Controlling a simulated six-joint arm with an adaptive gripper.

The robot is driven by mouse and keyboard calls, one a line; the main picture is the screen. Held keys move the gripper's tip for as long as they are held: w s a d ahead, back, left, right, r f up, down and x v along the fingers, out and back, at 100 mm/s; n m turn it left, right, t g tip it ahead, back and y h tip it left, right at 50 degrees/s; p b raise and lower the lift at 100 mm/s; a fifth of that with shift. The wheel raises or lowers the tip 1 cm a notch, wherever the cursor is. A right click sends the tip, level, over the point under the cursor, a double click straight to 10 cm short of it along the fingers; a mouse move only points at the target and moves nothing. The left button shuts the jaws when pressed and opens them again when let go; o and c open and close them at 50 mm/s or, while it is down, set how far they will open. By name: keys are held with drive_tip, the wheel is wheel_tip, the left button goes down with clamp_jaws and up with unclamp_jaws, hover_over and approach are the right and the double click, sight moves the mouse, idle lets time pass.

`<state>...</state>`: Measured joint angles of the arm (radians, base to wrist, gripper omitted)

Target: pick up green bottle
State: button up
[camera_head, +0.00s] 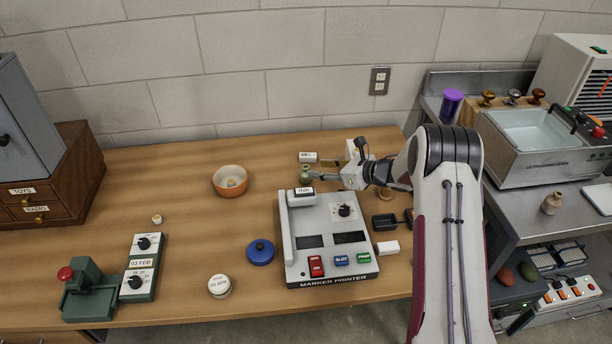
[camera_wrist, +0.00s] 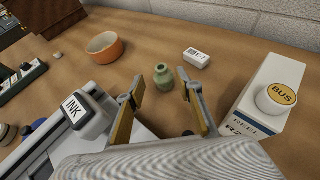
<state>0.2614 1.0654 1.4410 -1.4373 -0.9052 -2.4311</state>
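The green bottle (camera_wrist: 167,80) is small and round-bodied with a short neck, and stands upright on the wooden table. In the wrist view it is just beyond and between the fingertips of my gripper (camera_wrist: 160,88), not touching either finger as far as I can see. My gripper's yellow-padded fingers are spread wide and empty. In the head view my gripper (camera_head: 332,168) reaches left from the arm behind the marker printer, and the bottle (camera_head: 305,174) shows at its fingertips, partly hidden.
The marker printer (camera_head: 330,268) with its ink block stands close in front of my gripper. A white carton with a BUS knob (camera_wrist: 262,112) is to the right in the wrist view. A white labelled block (camera_wrist: 197,58) lies behind the bottle. An orange bowl (camera_head: 230,181) is to the left.

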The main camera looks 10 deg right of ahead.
sight(307, 168)
drive_tip(key=shift+w+a+f, duration=0.1)
drive_tip(key=shift+a, duration=0.05)
drive_tip(key=shift+x, duration=2.6)
drive_tip(key=shift+w, duration=0.1)
drive_tip(key=shift+c, duration=0.4)
clamp_jaws()
